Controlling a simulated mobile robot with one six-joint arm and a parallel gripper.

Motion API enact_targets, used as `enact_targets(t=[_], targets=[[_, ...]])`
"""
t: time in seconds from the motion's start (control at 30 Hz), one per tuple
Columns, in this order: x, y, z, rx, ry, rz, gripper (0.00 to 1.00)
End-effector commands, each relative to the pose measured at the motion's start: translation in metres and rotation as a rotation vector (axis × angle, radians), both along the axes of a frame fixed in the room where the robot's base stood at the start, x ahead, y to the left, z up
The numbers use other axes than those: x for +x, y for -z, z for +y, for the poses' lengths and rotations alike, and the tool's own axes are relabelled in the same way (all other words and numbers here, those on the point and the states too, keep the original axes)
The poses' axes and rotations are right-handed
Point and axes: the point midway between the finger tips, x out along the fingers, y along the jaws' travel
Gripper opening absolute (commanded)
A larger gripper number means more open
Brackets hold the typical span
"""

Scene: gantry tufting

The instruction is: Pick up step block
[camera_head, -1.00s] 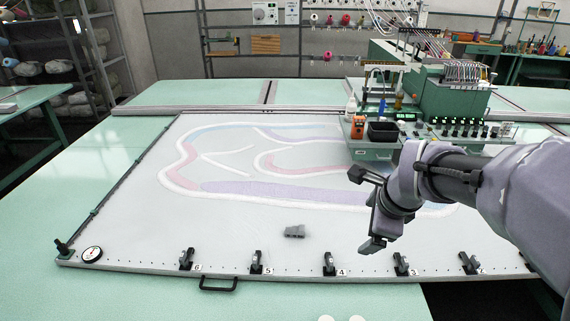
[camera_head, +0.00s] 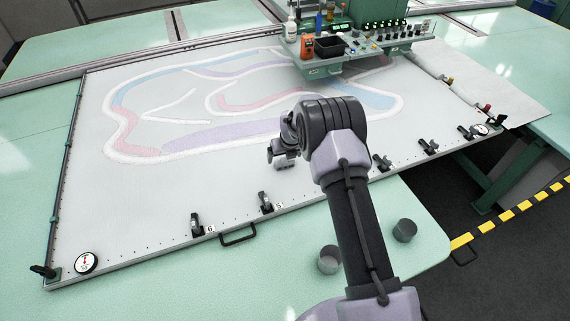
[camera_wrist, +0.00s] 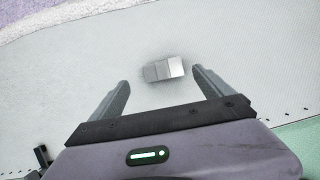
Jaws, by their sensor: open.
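The step block (camera_wrist: 163,69) is a small grey block with a stepped shape and a lighter right end. In the wrist view it lies on the pale cloth (camera_wrist: 60,80), between and slightly beyond the tips of my gripper (camera_wrist: 160,79). The fingers are wide apart with nothing between them but the view of the block. I cannot tell the height of the fingers above the cloth. In the head view my gripper (camera_head: 284,158) is over the front middle of the cloth, and I cannot make out the block separately there.
Black clamps (camera_head: 196,224) line the frame's front edge, with a handle (camera_head: 238,234) and a round dial (camera_head: 86,263). Two grey cups (camera_head: 329,259) stand on the green table in front. The green tufting machine (camera_head: 345,55) stands at the back. Most of the cloth is clear.

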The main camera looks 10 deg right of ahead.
Motion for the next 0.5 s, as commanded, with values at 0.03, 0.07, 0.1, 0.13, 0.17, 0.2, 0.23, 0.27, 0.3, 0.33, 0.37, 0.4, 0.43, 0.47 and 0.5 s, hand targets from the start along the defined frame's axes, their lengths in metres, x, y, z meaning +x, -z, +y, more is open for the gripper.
enact_targets(t=[0.03,0.07,0.1,0.13,0.17,0.2,0.23,0.27,0.3,0.33,0.37,0.4,0.43,0.47,0.5], targets=[[0.001,0.006,-0.001,0.000,0.000,0.001,0.91],[0.003,0.011,-0.001,0.000,0.000,0.001,0.91],[0.006,0.020,-0.002,0.000,0.001,0.002,0.91],[0.008,0.026,-0.003,0.000,0.001,0.001,0.91],[0.010,0.032,-0.004,0.000,0.001,0.002,0.91],[0.013,0.039,-0.004,0.001,0.001,0.002,0.91],[0.015,0.043,-0.004,0.001,0.001,0.001,0.91],[0.017,0.047,-0.003,0.001,0.001,0.000,0.91],[0.018,0.050,-0.003,0.001,0.001,0.001,0.91],[0.019,0.050,-0.003,0.000,0.001,0.000,0.91],[0.020,0.051,-0.003,0.000,0.001,0.000,0.91],[0.020,0.051,-0.003,0.000,0.000,0.000,0.91],[0.020,0.050,-0.003,0.000,0.000,0.000,0.91],[0.020,0.050,-0.003,0.000,0.000,0.000,0.91],[0.020,0.050,-0.003,0.000,0.000,0.000,0.91]])
